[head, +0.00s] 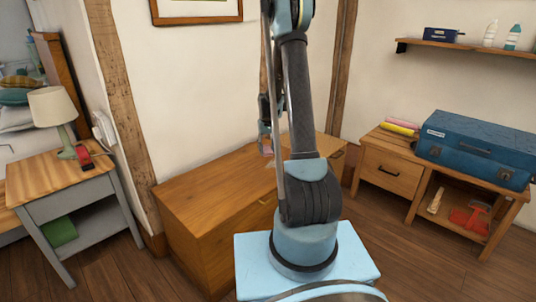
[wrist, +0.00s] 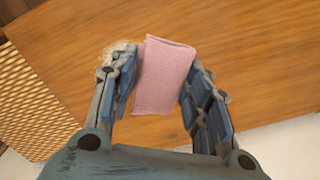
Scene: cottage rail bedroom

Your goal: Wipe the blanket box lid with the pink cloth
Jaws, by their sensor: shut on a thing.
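The pink cloth (wrist: 163,72) is a folded pad between the two fingers of my gripper (wrist: 155,82) in the wrist view. My gripper is shut on it. The brown wooden lid of the blanket box (wrist: 255,70) lies beyond the cloth; I cannot tell whether they touch. In the head view the blanket box (head: 215,190) stands against the wall, and my arm hides part of its lid. My gripper (head: 266,135) shows small above the lid's far part, with a bit of pink cloth (head: 267,148) under it.
A pale, rough patch (wrist: 122,52) lies by the left finger on the lid. A woven tan surface (wrist: 30,110) is at the wrist view's left. A side table (head: 60,180) with a lamp (head: 55,112) stands left. A cabinet (head: 388,172) with a blue case (head: 475,145) stands right.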

